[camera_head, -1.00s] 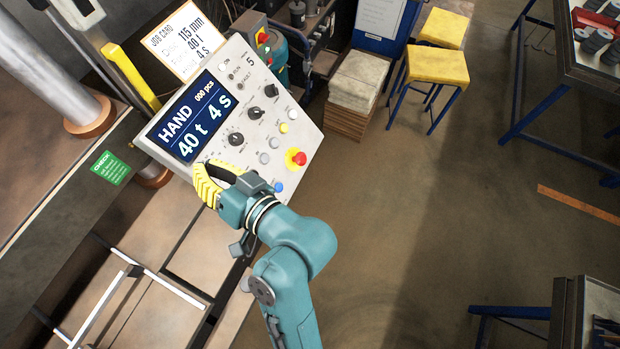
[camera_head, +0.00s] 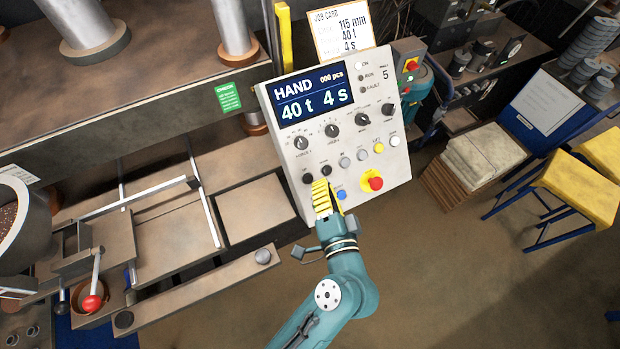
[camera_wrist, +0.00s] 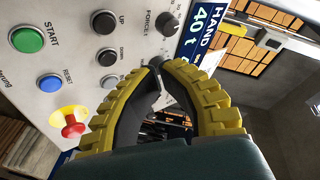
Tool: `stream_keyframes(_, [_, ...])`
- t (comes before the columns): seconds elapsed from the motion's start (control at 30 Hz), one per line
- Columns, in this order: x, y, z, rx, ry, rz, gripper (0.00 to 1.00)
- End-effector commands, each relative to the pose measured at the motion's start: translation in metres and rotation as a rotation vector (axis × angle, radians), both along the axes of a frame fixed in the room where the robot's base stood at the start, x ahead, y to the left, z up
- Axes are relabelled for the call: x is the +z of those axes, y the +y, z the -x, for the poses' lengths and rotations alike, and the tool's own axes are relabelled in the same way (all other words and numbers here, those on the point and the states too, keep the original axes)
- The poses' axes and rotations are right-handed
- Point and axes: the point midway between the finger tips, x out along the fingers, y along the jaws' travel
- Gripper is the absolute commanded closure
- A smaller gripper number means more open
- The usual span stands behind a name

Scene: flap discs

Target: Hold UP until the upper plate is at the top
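The control panel (camera_head: 300,150) reads HAND, 40 t, 4 s. In the wrist view the black UP button (camera_wrist: 104,22) is above the black DOWN button (camera_wrist: 107,56). My gripper (camera_wrist: 157,66) has its yellow fingers bowed, with the tips together and nothing visible between them. In the head view my gripper (camera_head: 320,183) is in front of the panel's lower left, close to the black buttons. I cannot tell whether it touches the panel. Press columns (camera_head: 86,20) rise from a brown block (camera_head: 150,85) at upper left. I cannot tell which part is the upper plate.
The wrist view shows a green START button (camera_wrist: 26,40), a blue RESET button (camera_wrist: 49,84) and a red emergency stop (camera_wrist: 70,124) near my fingers. A red-knobbed lever (camera_head: 93,303) is at lower left. Yellow stools (camera_head: 575,190) stand right. The lower-right floor is clear.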

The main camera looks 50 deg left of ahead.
Motion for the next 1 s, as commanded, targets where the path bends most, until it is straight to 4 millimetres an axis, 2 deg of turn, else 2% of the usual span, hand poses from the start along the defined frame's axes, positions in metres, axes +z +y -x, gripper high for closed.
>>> stream_keyframes(0.03, [-0.008, 0.006, -0.001, 0.003, 0.0, -0.001, 1.0])
stream_keyframes(0.3, [-0.035, 0.037, -0.007, 0.002, -0.001, 0.0, 1.0])
stream_keyframes(0.5, [-0.046, 0.051, -0.01, 0.001, -0.001, 0.0, 1.0])
stream_keyframes(1.0, [-0.046, 0.054, -0.011, 0.0, -0.001, 0.0, 1.0])
